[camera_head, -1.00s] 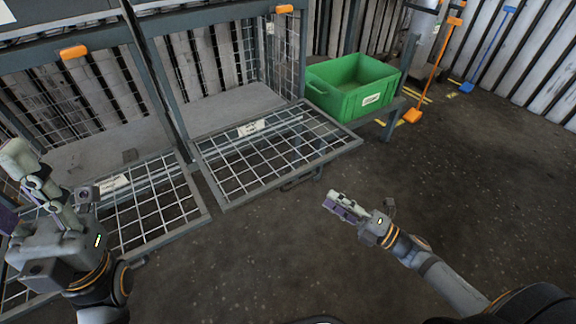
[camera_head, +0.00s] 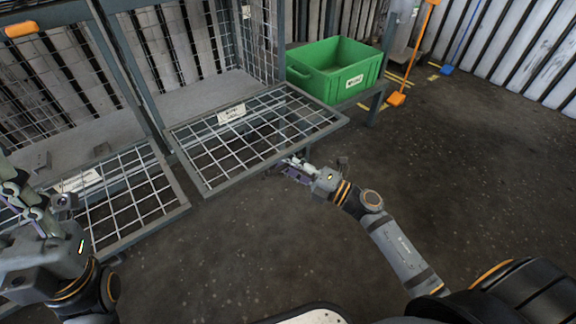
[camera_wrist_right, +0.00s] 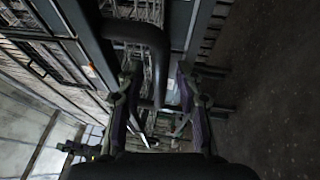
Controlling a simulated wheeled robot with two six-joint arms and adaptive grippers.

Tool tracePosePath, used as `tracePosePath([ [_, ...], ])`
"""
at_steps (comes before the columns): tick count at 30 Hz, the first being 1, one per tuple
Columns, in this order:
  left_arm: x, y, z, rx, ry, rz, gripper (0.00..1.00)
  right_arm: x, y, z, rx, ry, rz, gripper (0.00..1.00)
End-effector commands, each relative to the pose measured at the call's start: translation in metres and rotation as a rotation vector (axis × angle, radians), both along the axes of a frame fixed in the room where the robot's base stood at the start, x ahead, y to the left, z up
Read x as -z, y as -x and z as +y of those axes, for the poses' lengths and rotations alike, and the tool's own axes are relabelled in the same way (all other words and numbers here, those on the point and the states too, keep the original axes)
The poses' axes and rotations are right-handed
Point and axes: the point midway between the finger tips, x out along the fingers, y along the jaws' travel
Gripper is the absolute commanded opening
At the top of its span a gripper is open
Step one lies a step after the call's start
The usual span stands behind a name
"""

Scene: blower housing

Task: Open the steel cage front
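Two steel cage fronts of wire mesh in grey frames stand folded outward in the head view, a right one (camera_head: 203,187) and a left one (camera_head: 160,222). Both look roughly level. My right gripper (camera_head: 293,170) is at the outer edge of the right front, by its underside. In the right wrist view my right gripper (camera_wrist_right: 156,78) has its fingers apart, with a dark bent handle (camera_wrist_right: 152,38) reaching between them. I cannot tell whether they touch it. My left gripper (camera_head: 14,190) is at the left picture edge, partly cut off, above the left front.
A green crate (camera_head: 315,84) stands on a low stand right of the cages. An orange latch piece (camera_head: 20,29) is on the left cage's top bar. The floor at front right is clear.

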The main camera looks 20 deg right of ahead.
Motion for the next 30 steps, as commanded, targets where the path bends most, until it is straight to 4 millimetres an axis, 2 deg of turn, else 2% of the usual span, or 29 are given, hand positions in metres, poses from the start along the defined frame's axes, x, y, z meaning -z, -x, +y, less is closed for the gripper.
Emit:
tracePosePath([
  [7,0.000,0.000,0.000,0.000,0.000,0.000,0.40,0.000,-0.001,0.001,0.000,0.001,0.001,0.36],
  [15,0.000,0.000,0.000,0.000,0.000,0.000,0.40,0.000,0.000,0.000,0.000,0.001,0.001,0.00],
  [26,0.000,0.000,0.000,0.001,0.000,0.000,0.40,0.000,0.000,0.000,0.000,0.001,0.001,0.00],
  [30,-0.013,-0.001,0.001,0.003,0.003,0.001,0.40,-0.008,0.000,0.000,0.000,0.005,0.010,0.00],
])
